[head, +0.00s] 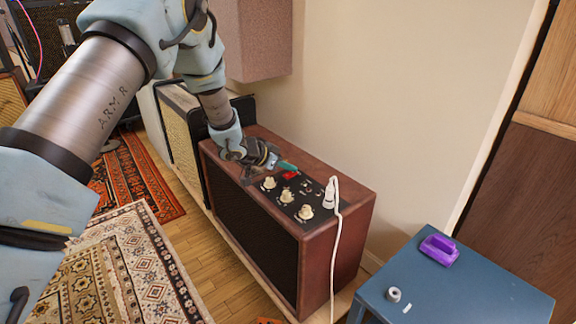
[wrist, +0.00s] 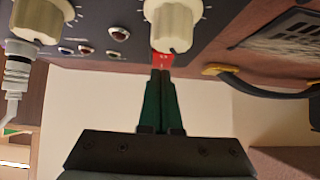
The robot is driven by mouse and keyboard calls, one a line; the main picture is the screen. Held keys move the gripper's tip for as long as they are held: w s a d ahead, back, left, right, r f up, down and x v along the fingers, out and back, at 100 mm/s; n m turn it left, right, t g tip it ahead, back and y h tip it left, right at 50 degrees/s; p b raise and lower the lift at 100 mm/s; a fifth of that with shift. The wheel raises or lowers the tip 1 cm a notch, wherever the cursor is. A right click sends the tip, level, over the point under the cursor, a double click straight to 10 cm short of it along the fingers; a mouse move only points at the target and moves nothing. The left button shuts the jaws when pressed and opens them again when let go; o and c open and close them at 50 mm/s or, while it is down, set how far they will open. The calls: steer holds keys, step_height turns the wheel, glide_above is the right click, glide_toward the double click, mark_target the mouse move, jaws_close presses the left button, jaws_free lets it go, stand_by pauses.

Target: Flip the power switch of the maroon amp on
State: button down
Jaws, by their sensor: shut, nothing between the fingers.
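Which way the switch is tilted is not clear.
Several cream knobs (head: 270,183) stand on the panel close to the switch. A white cable (head: 337,235) rises from a plug at the panel's right. A blue table (head: 460,290) with a purple object (head: 439,250) stands at right. Another amp (head: 180,130) stands behind.

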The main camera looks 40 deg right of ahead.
steer(key=shift+p, duration=0.3)
steer(key=shift+d+f, duration=0.15)
steer(key=shift+f, duration=0.1)
steer(key=shift+d+r, duration=0.1)
steer(key=shift+d+r+p, duration=0.1)
steer(key=shift+d+p, duration=0.25)
steer(key=shift+p, duration=0.2)
steer(key=shift+s+d, duration=0.1)
steer(key=shift+d, duration=0.2)
